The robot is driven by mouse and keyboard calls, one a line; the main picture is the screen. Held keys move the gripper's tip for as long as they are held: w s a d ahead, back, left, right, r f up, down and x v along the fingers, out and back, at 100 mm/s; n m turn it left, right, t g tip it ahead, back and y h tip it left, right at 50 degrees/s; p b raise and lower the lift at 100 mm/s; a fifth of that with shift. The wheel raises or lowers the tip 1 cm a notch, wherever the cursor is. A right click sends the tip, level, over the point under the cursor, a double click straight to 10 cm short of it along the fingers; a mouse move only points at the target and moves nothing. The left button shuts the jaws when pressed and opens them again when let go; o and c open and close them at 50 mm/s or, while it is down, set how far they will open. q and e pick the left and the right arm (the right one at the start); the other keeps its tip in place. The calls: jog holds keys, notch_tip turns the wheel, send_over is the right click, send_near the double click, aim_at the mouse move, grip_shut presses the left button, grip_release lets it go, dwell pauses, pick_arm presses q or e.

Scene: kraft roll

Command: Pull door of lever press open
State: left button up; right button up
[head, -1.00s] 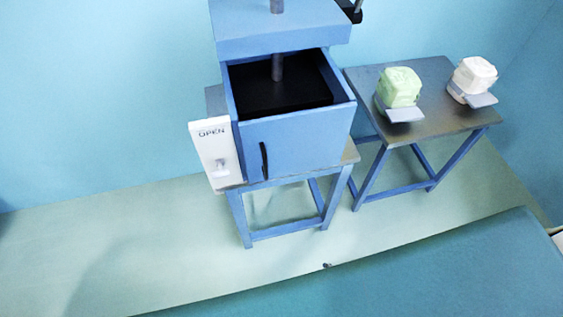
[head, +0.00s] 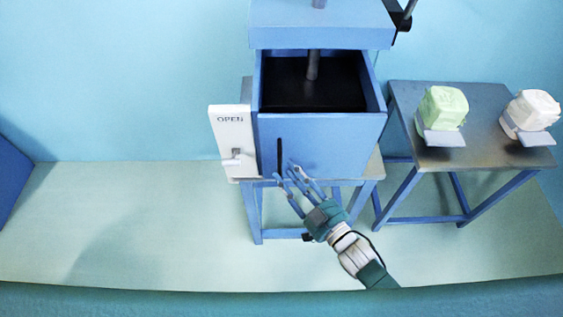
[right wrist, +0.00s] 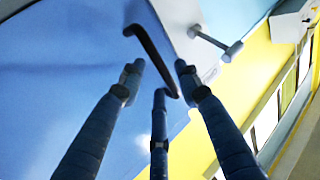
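The blue lever press (head: 330,140) stands on a blue-legged stand, its box open at the top. A thin black upright handle (head: 280,156) is on the door, left of centre on the front. My right gripper (head: 286,174) is just below and at the lower end of the handle, its fingers spread and empty. In the right wrist view the black handle (right wrist: 150,45) runs between the open fingers (right wrist: 159,76); I cannot tell whether they touch it. The door looks shut. My left gripper is not in view.
A white panel marked OPEN (head: 231,130) with a small lever (head: 232,158) is left of the door. A side table (head: 470,155) at the right holds a green block (head: 443,103) and a white block (head: 533,108) on small trays. Floor at left is clear.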

aim_at(281, 165)
jog(key=shift+x, duration=2.15)
jog(key=shift+c, duration=0.5)
jog(key=shift+f, duration=0.1)
grip_shut()
